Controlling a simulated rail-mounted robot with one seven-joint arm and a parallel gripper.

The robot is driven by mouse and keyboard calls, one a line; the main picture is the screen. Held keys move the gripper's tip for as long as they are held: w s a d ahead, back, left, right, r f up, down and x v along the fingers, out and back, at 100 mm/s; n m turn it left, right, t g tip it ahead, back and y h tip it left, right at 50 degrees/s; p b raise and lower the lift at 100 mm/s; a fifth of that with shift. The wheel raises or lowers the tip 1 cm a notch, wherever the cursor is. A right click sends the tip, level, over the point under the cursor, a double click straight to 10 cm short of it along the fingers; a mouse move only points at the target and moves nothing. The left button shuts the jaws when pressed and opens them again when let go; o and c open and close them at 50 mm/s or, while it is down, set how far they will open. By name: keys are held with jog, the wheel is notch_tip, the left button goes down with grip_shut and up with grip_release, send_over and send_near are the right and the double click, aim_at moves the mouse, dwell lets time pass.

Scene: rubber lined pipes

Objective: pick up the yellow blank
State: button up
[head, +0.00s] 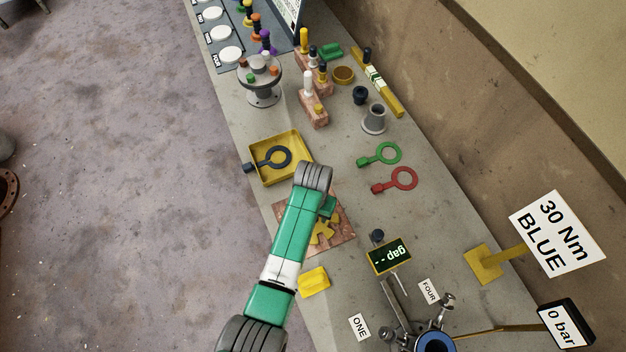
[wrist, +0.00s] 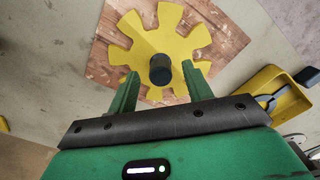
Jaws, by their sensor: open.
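The yellow blank appears to be the toothed yellow plate (wrist: 186,45) with a dark round knob (wrist: 160,68) standing at its middle. It lies flat on a reddish-brown wooden board (wrist: 101,56). In the head view, my arm partly hides the plate (head: 322,233) and the board (head: 343,241). My gripper (wrist: 159,73) is open above the plate, with one finger on each side of the knob in the wrist view. I see gaps between the fingers and the knob; their height relative to it is hard to tell. In the head view, only part of my gripper (head: 328,208) shows.
A yellow tray (head: 258,145) with a dark blue ring tool (head: 282,153) is beyond the board. Green (head: 387,152) and red (head: 403,178) ring tools lie to the right. A yellow block (head: 314,281) and a gap display (head: 389,256) stand nearer. The wall bounds the bench's right.

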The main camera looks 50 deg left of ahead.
jog(key=shift+f, duration=0.85)
grip_shut()
notch_tip(320, 180, up, 10)
jog(key=shift+w+r+p, duration=0.1)
jog(key=shift+p, duration=0.55)
notch_tip(320, 180, up, 5)
jog(key=p, duration=0.5)
